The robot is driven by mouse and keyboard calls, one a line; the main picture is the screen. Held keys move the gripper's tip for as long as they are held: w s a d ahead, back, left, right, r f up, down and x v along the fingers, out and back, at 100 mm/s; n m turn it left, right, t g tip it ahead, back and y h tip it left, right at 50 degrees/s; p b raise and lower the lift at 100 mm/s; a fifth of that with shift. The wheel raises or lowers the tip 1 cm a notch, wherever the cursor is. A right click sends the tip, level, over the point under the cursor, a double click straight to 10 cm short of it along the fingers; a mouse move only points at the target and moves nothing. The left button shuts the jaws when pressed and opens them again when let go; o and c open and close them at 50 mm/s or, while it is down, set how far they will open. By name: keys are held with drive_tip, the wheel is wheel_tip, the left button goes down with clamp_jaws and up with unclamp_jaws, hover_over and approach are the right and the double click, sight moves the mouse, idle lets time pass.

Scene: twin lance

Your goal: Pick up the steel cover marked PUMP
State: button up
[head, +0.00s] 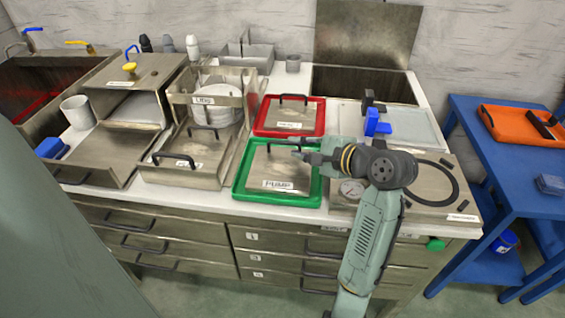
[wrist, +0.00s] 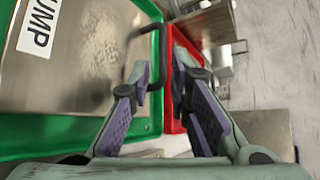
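The steel cover marked PUMP (head: 279,171) lies flat in a green tray (head: 239,181) on the counter. Its white PUMP label faces the front. In the wrist view the cover (wrist: 90,65) fills the left side, with its label at the upper left. The cover's dark bar handle (wrist: 157,50) shows in the wrist view near the left fingertip, its near end between the two fingers. My gripper (wrist: 160,72) is open and holds nothing. In the head view my gripper (head: 300,150) is low over the cover's back right part, and it hides part of the handle.
A red tray (head: 261,128) with another handled steel cover stands just behind the green tray. To the right lies a steel panel with a gauge (head: 352,189) and a black hose. Steel boxes (head: 180,160) stand to the left. A blue table (head: 510,180) is at the far right.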

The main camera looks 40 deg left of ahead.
sight(285, 143)
drive_tip(key=x, duration=0.2)
drive_tip(key=p+x, duration=0.1)
drive_tip(key=shift+s+a+r, duration=0.15)
drive_tip(key=shift+a, duration=0.4)
drive_tip(key=shift+a+f, duration=0.25)
drive_tip(key=shift+a, duration=0.15)
drive_tip(key=shift+c, duration=0.5)
clamp_jaws()
